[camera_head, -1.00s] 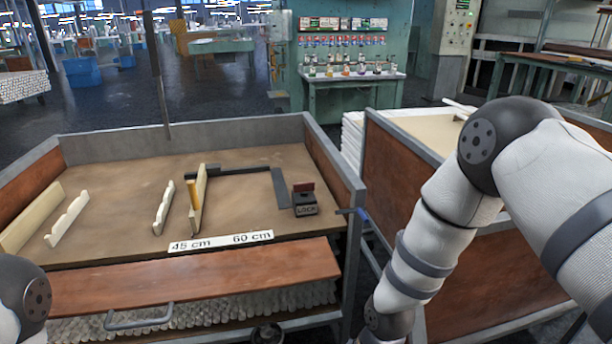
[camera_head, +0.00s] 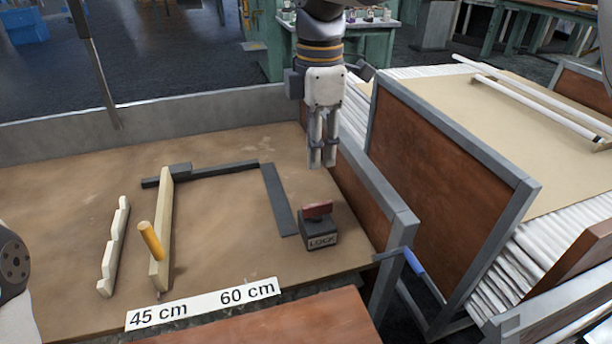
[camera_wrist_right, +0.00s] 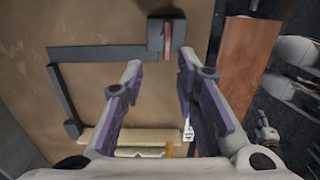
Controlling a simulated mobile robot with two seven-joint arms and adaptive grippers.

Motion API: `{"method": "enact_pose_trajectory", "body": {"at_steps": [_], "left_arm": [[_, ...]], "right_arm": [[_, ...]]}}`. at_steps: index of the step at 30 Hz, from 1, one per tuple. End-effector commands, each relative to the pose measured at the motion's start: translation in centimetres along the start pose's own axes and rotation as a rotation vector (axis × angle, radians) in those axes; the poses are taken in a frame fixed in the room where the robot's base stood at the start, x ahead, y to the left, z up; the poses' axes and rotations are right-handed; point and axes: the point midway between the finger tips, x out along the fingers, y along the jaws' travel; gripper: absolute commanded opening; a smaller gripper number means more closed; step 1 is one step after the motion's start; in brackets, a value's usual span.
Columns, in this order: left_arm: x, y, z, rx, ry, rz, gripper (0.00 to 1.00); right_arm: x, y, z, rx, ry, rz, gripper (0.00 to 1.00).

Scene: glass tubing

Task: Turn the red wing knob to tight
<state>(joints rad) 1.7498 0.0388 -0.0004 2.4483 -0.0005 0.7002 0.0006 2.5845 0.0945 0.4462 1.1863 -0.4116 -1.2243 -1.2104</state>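The red wing knob (camera_head: 318,209) sits on top of a dark block (camera_head: 320,236) lettered "LOCK", near the right end of the brown bench board. In the right wrist view the knob (camera_wrist_right: 167,40) shows as a thin reddish bar on the dark block (camera_wrist_right: 154,34), just beyond the fingertips. My right gripper (camera_head: 323,163) points down above and behind the knob, apart from it. In the right wrist view its fingers (camera_wrist_right: 158,65) are spread with nothing between them. My left gripper is out of view; only part of my left arm shows at the left edge.
A dark angled bar (camera_head: 278,200) lies left of the block. A wooden fence (camera_head: 161,225) with a yellow handle (camera_head: 151,240) stands farther left, with a scalloped pale rail (camera_head: 115,245) beside it. The bench's raised side wall (camera_head: 362,190) is close on the right. A length label (camera_head: 203,304) lies in front.

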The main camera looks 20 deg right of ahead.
Motion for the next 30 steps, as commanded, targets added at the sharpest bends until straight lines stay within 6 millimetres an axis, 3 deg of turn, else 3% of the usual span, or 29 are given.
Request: {"method": "enact_pose_trajectory", "body": {"at_steps": [9, 15, 25, 26, 29, 30], "left_arm": [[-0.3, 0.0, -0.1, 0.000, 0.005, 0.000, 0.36], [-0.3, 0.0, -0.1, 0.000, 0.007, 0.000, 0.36], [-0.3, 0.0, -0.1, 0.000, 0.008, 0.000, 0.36], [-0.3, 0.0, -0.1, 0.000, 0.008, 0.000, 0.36], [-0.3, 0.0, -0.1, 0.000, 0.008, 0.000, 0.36], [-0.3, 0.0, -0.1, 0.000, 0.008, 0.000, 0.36]], "right_arm": [[7.5, -0.1, 0.0, 0.001, 0.000, -0.005, 0.28], [10.9, -0.1, 0.0, 0.002, 0.000, -0.002, 0.28], [11.7, -0.1, 0.0, 0.001, 0.000, 0.000, 0.28], [11.7, -0.1, 0.0, 0.001, 0.000, -0.001, 0.26], [11.7, -0.1, 0.0, 0.001, 0.000, -0.001, 0.03], [11.7, -0.1, 0.0, 0.001, 0.000, -0.001, 0.00]]}}
